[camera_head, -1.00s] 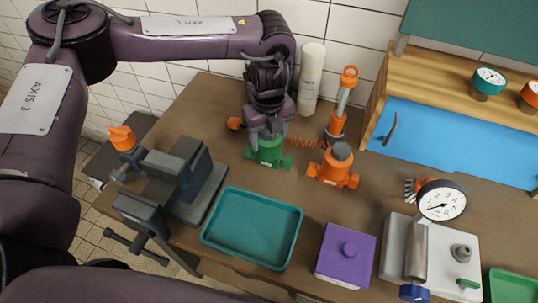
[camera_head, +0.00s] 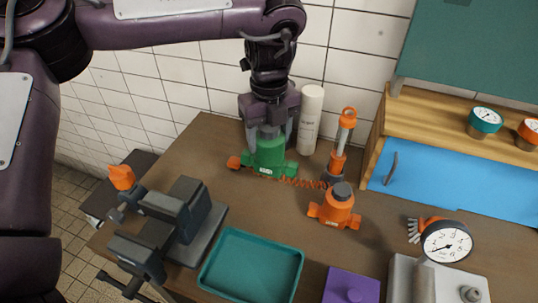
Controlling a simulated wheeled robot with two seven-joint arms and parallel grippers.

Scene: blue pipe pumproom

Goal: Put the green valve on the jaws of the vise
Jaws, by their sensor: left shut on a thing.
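The green valve (camera_head: 268,156) is at the back of the brown bench, upright, with its top between the fingers of my left gripper (camera_head: 268,130). That gripper points down and is shut on it. I cannot tell whether the valve's base touches the bench. The dark grey vise (camera_head: 188,218) stands at the bench's left edge, in front and to the left of the valve. Its jaws show a gap and hold nothing that I can see. My right gripper is not in view.
An orange valve (camera_head: 337,208) and an orange tool with a coiled cord (camera_head: 339,150) stand right of the green valve. A white bottle (camera_head: 310,120) is behind. A teal tray (camera_head: 252,262), a purple box (camera_head: 350,287) and a gauge (camera_head: 446,242) are in front.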

